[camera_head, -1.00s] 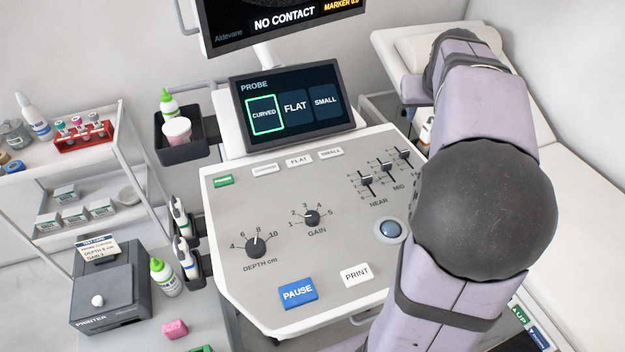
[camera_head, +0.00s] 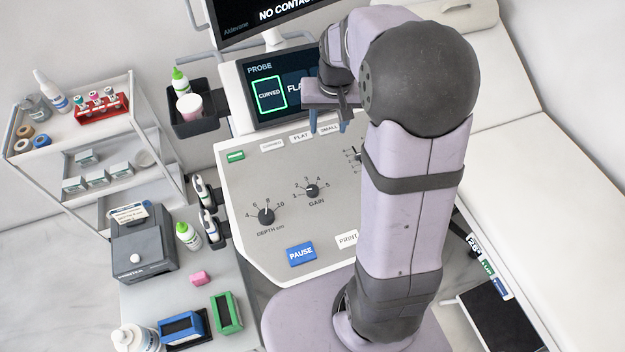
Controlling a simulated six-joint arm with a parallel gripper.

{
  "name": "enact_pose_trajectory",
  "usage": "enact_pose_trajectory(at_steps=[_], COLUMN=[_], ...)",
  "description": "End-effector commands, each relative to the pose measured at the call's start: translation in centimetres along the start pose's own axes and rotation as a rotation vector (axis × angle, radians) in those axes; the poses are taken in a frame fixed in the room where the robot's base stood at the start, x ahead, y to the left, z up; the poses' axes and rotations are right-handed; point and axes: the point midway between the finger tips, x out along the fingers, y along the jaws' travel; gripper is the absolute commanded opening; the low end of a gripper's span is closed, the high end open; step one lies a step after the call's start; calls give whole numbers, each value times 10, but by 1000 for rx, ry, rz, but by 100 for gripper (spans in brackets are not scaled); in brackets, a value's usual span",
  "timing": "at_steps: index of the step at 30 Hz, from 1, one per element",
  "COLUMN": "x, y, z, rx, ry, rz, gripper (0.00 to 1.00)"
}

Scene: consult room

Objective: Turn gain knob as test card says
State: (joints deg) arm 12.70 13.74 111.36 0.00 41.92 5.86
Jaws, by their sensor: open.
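The gain knob (camera_head: 312,191) is a small black dial on the grey console panel (camera_head: 285,225), with a scale from 1 to 5 around it.
The depth knob (camera_head: 266,216) is left of the gain knob. The blue pause button (camera_head: 301,254) and white print button (camera_head: 347,239) lie nearer. My arm hides the panel's right side and part of the probe screen (camera_head: 268,92). Probes hang at the console's left edge.

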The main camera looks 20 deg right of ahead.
Motion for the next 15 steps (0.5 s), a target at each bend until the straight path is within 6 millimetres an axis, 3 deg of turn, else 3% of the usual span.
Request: enact_pose_trajectory(at_steps=[1,6,10,15], x=[12,38,46,50], y=[-10,-31,-37,-40], z=[18,66,87,95], rx=[-60,-226,-297,-326], ry=[-46,-163,-210,-230], rz=[-2,-8,-12,-14], gripper=[45,45,45,45])
